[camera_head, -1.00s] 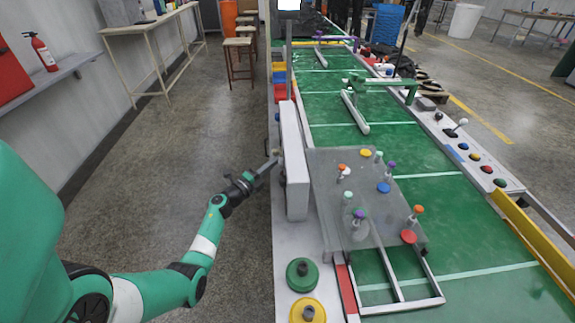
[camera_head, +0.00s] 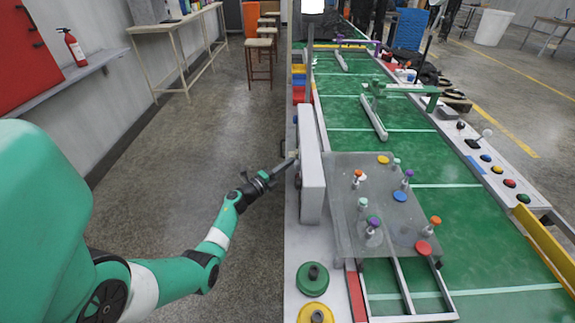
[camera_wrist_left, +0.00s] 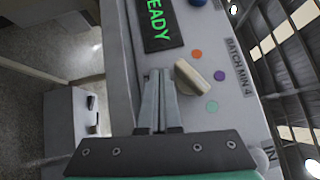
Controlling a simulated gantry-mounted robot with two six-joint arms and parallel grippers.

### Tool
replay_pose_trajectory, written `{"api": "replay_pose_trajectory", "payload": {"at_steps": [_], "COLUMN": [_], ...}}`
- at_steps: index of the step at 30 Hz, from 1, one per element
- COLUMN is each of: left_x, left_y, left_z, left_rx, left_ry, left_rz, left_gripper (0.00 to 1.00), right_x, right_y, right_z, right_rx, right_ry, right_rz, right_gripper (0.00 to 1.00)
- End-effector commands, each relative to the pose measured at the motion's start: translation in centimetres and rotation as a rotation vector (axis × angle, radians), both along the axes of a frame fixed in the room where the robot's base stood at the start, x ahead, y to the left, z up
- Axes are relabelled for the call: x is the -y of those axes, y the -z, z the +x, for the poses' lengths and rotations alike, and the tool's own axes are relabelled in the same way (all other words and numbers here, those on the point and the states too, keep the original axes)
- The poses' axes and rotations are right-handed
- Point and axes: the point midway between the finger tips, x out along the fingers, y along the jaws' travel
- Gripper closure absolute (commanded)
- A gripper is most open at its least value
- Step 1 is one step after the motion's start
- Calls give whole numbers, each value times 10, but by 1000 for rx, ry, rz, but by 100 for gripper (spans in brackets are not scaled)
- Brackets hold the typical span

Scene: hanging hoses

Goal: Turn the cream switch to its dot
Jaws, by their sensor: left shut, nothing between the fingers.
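The cream switch (camera_wrist_left: 192,78) is a stubby bar knob on a pale panel in the left wrist view, lying slantwise from upper left to lower right. Around it are an orange dot (camera_wrist_left: 197,54), a purple dot (camera_wrist_left: 219,75) and a mint dot (camera_wrist_left: 212,106). My left gripper (camera_wrist_left: 160,74) is shut and empty, its fingertips just left of the switch; I cannot tell whether they touch it. In the head view, my left gripper (camera_head: 293,160) is at the left side of the upright white box (camera_head: 312,165). My right gripper is not in view.
A dark display (camera_wrist_left: 158,22) with green letters sits above the fingers, with a blue knob (camera_wrist_left: 198,2) beside it. In the head view, a grey plate (camera_head: 350,225) with several coloured knobs stands right of the box. Open floor (camera_head: 215,130) lies to the left.

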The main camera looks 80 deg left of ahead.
Motion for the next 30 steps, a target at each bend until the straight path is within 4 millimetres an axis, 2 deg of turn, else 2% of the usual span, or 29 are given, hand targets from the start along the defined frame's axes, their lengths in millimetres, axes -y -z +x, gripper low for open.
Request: {"api": "replay_pose_trajectory", "payload": {"at_steps": [4,7,15,21,30], "left_x": [1,7,41,59,63], "left_y": [-1,-1,3,9,11], "left_z": [-3,-12,-65,-92,-97], "left_rx": [-1,0,-1,0,1], "left_ry": [0,-1,-5,-3,0], "left_rz": [-1,-3,-3,-1,1], "left_gripper": [100,100,100,100,100], "right_x": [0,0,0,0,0], "right_y": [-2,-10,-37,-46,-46], "right_z": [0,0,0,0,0], "right_rx": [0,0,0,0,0], "right_ry": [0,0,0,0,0], "right_rz": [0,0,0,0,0], "right_gripper": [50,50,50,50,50]}}
